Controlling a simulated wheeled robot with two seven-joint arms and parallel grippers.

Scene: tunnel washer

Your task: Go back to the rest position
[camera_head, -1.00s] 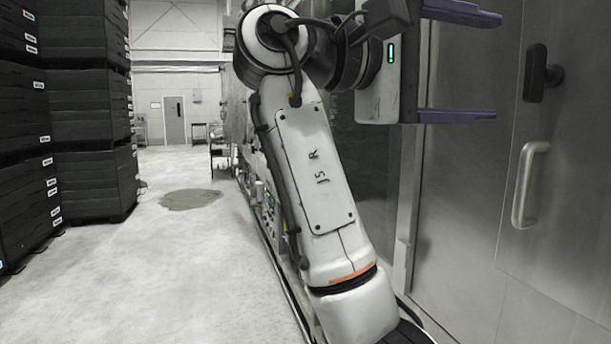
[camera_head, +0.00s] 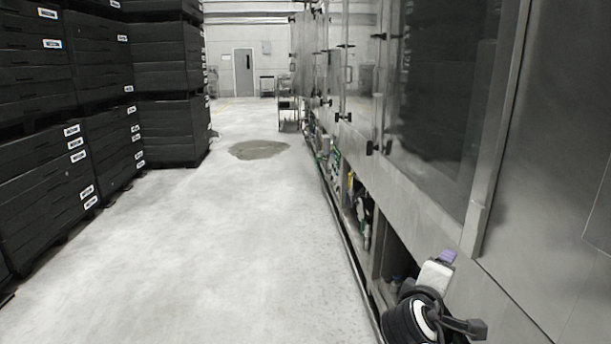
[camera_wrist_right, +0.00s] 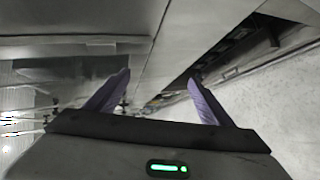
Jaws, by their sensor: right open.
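My right gripper shows in the right wrist view (camera_wrist_right: 156,98) with its two purple fingers spread apart and nothing between them. In the head view, part of my right arm shows low at the bottom right, with a small purple part of the right gripper (camera_head: 447,257) behind it. It is beside the lower front of the steel tunnel washer (camera_head: 440,205). Most of this gripper is hidden there by the wrist. My left gripper is in neither view.
The washer's steel wall runs along the right side. Tall stacks of black crates (camera_head: 40,190) stand at the left. Clear pale floor (camera_head: 220,250) lies between them, with a dark wet-looking patch (camera_head: 258,150) farther off. A grey door (camera_head: 243,73) is in the back wall.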

